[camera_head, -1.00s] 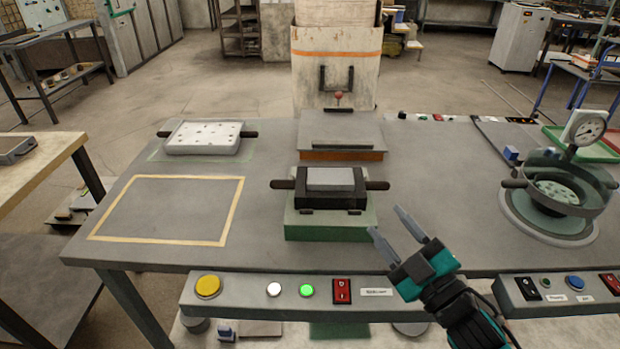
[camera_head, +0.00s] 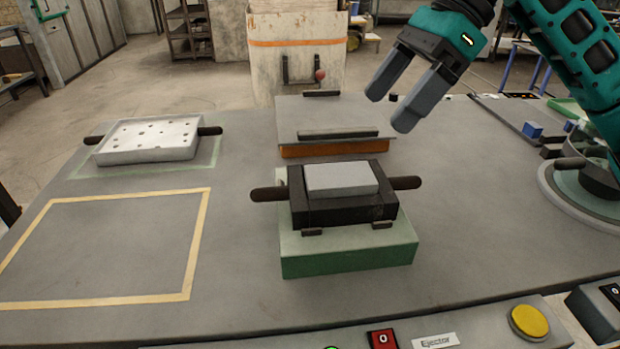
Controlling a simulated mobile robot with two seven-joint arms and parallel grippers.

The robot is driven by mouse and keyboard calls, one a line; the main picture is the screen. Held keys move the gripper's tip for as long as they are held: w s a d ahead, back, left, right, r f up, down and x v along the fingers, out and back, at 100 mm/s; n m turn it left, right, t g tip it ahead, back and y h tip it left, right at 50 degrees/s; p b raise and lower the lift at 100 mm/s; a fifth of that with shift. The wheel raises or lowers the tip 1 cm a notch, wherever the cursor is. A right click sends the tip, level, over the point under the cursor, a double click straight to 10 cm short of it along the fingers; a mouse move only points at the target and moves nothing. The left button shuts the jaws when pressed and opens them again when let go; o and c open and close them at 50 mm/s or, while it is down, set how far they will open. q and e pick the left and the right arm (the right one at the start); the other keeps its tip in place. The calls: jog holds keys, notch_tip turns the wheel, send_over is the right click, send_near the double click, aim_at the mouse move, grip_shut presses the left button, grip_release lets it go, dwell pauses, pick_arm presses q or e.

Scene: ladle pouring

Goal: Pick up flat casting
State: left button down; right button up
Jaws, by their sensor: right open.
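The flat casting looks to be the light grey flat block (camera_head: 340,180) in the black mould (camera_head: 343,209) with dark side handles. The mould sits on a green-sided block (camera_head: 348,258) at the middle of the table. My right gripper (camera_head: 387,112) is open and empty. It is above and to the right of the casting, fingers pointing down and left, apart from it. My left gripper is not in view.
A white perforated tray (camera_head: 148,140) with dark handles stands at the left. A yellow taped rectangle (camera_head: 195,243) marks bare table. A grey plate with an orange edge (camera_head: 336,148) lies behind the mould. A button panel (camera_head: 480,335) runs along the front.

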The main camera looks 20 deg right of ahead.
jog(key=d, duration=0.1)
jog(key=b, duration=0.2)
send_near(345, 174)
jog(key=shift+w+a+f+h, duration=0.1)
jog(key=shift+a+f+h, duration=0.3)
jog(key=shift+a+f, duration=0.35)
jog(key=b+x, duration=0.1)
jog(key=x, duration=0.5)
jog(key=shift+a+r, duration=0.1)
jog(key=shift+w+a, duration=0.1)
jog(key=shift+f, duration=0.2)
jog(key=c, duration=0.9)
jog(key=shift+f, duration=0.1)
jog(key=c, duration=0.4)
